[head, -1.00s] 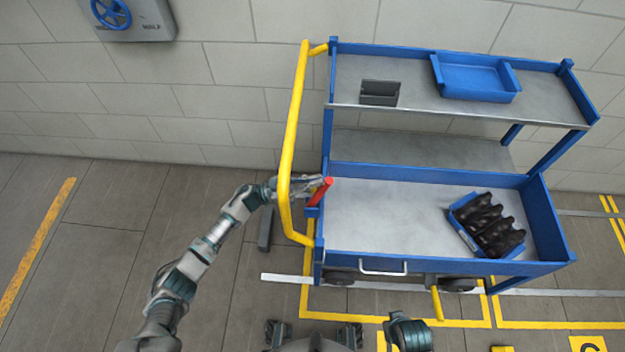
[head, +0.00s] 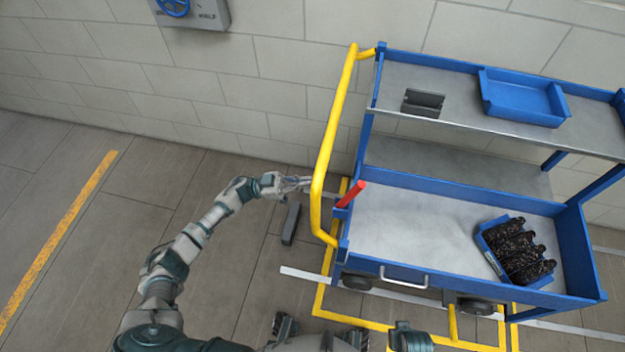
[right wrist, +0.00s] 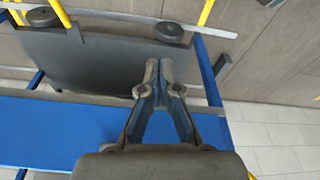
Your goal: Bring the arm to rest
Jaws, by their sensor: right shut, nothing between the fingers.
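My left arm comes in from the left in the head view. Its gripper (head: 292,183) is beside the yellow push handle (head: 326,150) of the blue cart (head: 455,283), apart from the red lever (head: 350,194) at the cart's left corner. Its fingers are too small to tell open from shut. My right gripper (right wrist: 159,66) shows in the right wrist view with its fingertips together and nothing between them. Behind it is the dark underside of the cart. In the head view, only a teal-and-dark part of my right arm shows at the bottom edge.
A blue bin (head: 491,258) of several dark bottles (head: 520,252) stands on the cart's lower deck. An empty blue tray (head: 522,97) and a dark grey holder (head: 422,103) are on the top shelf. A tiled wall (head: 250,75) stands behind. The floor at left is clear.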

